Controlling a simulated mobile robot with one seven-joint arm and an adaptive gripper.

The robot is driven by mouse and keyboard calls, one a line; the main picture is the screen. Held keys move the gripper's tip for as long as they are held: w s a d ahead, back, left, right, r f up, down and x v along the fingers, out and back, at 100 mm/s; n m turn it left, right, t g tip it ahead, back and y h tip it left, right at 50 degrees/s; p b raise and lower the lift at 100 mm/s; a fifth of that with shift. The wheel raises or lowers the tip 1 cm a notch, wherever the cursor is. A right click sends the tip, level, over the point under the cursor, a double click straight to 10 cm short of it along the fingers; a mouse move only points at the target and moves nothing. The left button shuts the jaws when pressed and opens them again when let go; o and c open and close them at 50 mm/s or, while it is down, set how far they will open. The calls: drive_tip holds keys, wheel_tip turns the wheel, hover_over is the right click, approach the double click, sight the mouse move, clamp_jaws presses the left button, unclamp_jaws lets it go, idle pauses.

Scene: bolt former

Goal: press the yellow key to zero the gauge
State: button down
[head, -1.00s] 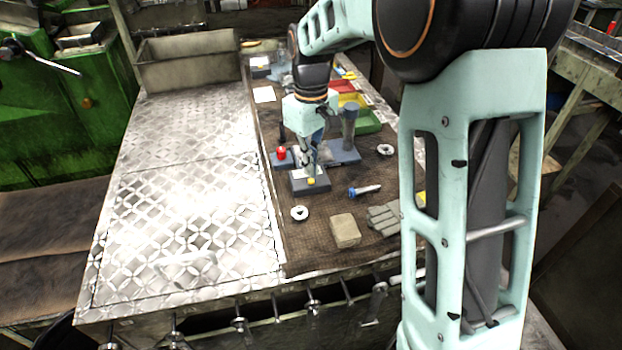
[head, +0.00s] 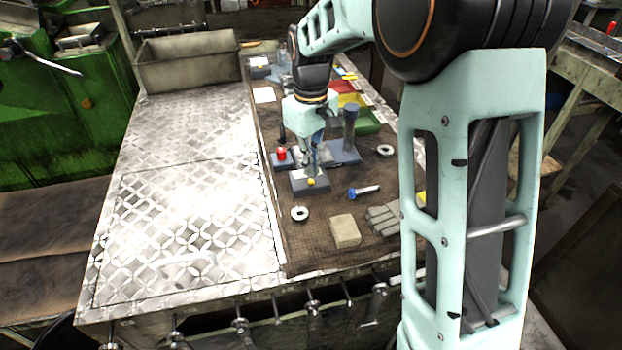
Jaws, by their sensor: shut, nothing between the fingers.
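The yellow key (head: 311,182) sits on top of a small dark grey box, the gauge's base (head: 298,187), on the brown mat. My gripper (head: 315,171) points down over this box. Its fingers are shut and empty, with the tips just behind the key. At this size I cannot tell whether the tips touch the key or the box. The gauge's face and any reading are too small or hidden behind my fingers.
A red button box (head: 281,155) stands close left of my gripper, and a grey stand with a post (head: 348,130) close right. A bolt (head: 363,191), a ring (head: 300,214), a tan block (head: 345,231) and grey gloves (head: 383,219) lie nearer. The metal plate (head: 185,200) at left is clear.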

sight(311, 180)
drive_tip(key=shift+f+b, duration=0.7)
drive_tip(key=shift+f, duration=0.45)
idle(0.5)
drive_tip(key=shift+r, duration=0.15)
wheel_tip(311, 180, up, 9)
drive_tip(key=p, duration=0.7)
idle(0.3)
drive_tip(key=s+d+b, duration=0.1)
drive_tip(key=s+b, duration=0.1)
drive_tip(key=s, duration=0.5)
drive_tip(key=shift+d, duration=0.2)
idle(0.6)
